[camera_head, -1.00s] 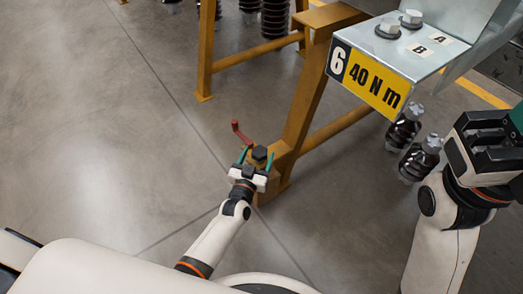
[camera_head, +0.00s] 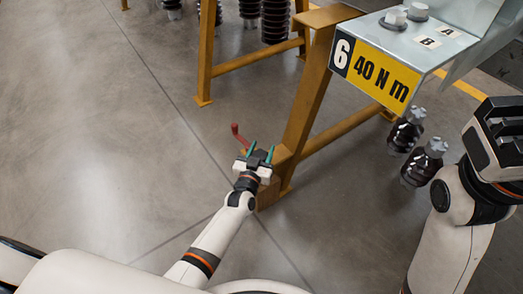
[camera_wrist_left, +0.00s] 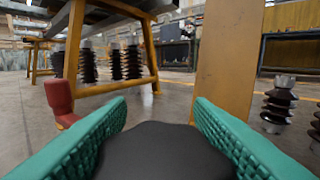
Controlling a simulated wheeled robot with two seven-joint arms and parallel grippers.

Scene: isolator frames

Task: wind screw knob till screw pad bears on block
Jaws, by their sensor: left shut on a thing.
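The black screw knob (camera_head: 262,157) is low by the foot of the yellow stand, half hidden behind my left gripper. My left gripper (camera_head: 261,152) is shut on it, with one green finger pad on each side. In the left wrist view the dark knob (camera_wrist_left: 165,150) fills the space between the green pads (camera_wrist_left: 163,130). The screw pad and the block are not clearly visible. My right gripper (camera_head: 505,135) is at the right edge of the head view, away from the knob; its fingertips are not clear.
The yellow stand (camera_head: 310,90) rises beside the gripper. A bracket marked 40 N m (camera_head: 375,70) overhangs. Dark ribbed insulators (camera_head: 405,130) stand right. Floor at left is clear.

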